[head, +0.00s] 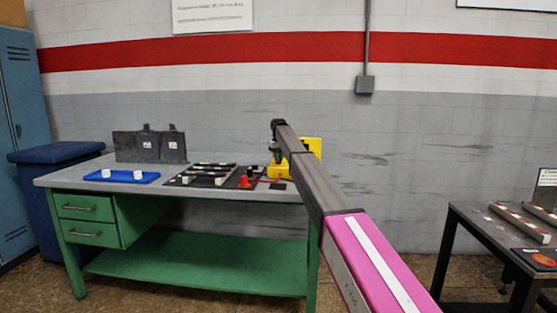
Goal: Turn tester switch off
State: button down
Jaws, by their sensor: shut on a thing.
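The yellow tester (312,146) stands on the green workbench, towards its right end, near the wall. My arm reaches over the bench from the lower right. My gripper (276,157) hangs from the arm's far end, pointing down at the tester's left part. It is shut on a small part there, apparently the tester switch. The switch itself is hidden by the gripper and too small to make out, so its setting cannot be told.
The workbench (60,182) also holds a blue tray (110,179) with white pieces, dark plates (150,147), a dark board with pale blocks (190,179), and a red piece (245,182). A blue bin (55,152) is left; a dark table (475,232) is right.

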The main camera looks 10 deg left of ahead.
jog(key=shift+r, duration=0.1)
jog(key=c, duration=1.2)
grip_release()
notch_tip(320, 180, up, 11)
jog(key=shift+f, duration=0.15)
